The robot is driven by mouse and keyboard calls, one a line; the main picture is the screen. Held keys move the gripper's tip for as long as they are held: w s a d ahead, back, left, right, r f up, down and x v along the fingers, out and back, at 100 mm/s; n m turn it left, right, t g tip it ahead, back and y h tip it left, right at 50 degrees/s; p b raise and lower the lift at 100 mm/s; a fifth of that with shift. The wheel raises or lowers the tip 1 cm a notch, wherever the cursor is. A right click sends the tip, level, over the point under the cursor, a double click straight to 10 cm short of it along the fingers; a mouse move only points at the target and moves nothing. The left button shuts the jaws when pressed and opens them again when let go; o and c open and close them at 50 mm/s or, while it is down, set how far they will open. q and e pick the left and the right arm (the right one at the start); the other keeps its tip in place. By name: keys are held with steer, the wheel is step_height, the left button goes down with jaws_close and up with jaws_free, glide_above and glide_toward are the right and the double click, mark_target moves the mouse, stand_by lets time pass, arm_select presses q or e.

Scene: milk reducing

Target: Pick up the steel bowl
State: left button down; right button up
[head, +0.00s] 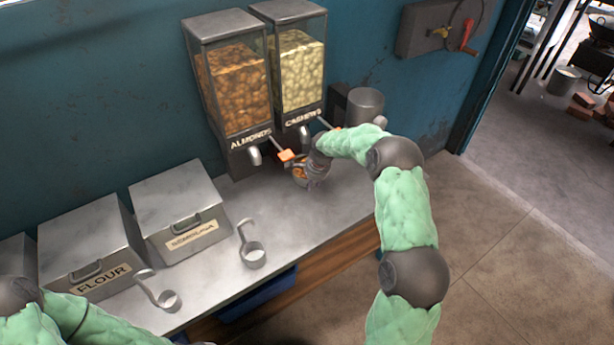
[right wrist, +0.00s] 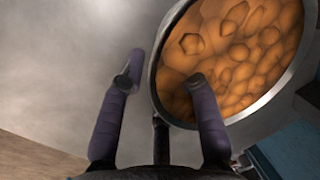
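The steel bowl (head: 299,174) stands on the counter below the almond dispenser, partly hidden by my right gripper. In the right wrist view the bowl (right wrist: 289,88) shows its rim and is filled with orange-brown almonds. My right gripper (right wrist: 164,80) is open there. One finger is outside the rim and the other is over the almonds, with the bowl's wall between them; I cannot see either finger pressing on it. In the head view the right gripper (head: 316,168) is at the bowl's right side. My left arm enters at the lower left; its gripper is not in view.
The almond dispenser (head: 235,85) and cashew dispenser (head: 298,70) stand close behind the bowl, their spouts near it. A steel canister (head: 364,104) is behind my right arm. Flour bin (head: 92,245), semolina bin (head: 180,211) and two ladle-like scoops (head: 252,255) are to the left.

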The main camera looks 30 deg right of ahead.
steer(key=shift+r, duration=0.1)
jaws_close()
steer(key=shift+r, duration=0.15)
